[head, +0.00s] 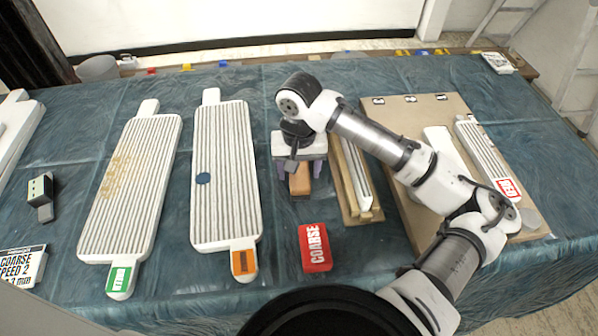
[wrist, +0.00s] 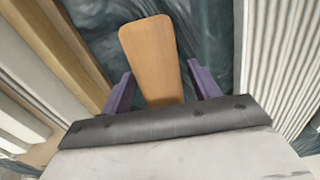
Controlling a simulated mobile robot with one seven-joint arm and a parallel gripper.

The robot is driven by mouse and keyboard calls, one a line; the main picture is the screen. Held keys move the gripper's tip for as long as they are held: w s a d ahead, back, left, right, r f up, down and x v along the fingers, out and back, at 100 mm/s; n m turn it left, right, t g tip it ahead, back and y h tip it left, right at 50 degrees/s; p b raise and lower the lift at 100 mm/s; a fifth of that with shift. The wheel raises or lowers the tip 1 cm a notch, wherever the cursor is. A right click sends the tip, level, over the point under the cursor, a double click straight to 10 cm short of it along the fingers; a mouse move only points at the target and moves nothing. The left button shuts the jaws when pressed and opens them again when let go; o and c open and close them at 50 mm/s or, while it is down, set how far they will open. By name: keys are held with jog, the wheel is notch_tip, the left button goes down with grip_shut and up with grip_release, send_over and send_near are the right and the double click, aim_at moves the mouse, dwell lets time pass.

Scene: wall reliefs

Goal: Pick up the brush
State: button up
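The brush (head: 300,184) shows only as a tan wooden handle in the head view, lying on the cloth below my gripper (head: 299,170). In the wrist view the handle of the brush (wrist: 150,52) runs up from between the two purple fingers of my gripper (wrist: 163,88). The brush's other end and any bristles are hidden under the gripper body.
Two ribbed white boards (head: 132,190) (head: 225,175) lie to the left. A wooden tray with white strips (head: 375,213) is close on the right. A red COARSE block (head: 314,248) lies in front. A tan panel (head: 405,225) lies farther right, under my arm.

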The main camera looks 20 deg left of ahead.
jog(key=c, duration=0.9)
jog(key=shift+r, duration=0.1)
notch_tip(320, 180, up, 20)
jog(key=o, duration=0.5)
jog(key=shift+c, duration=0.2)
jog(key=c, duration=0.3)
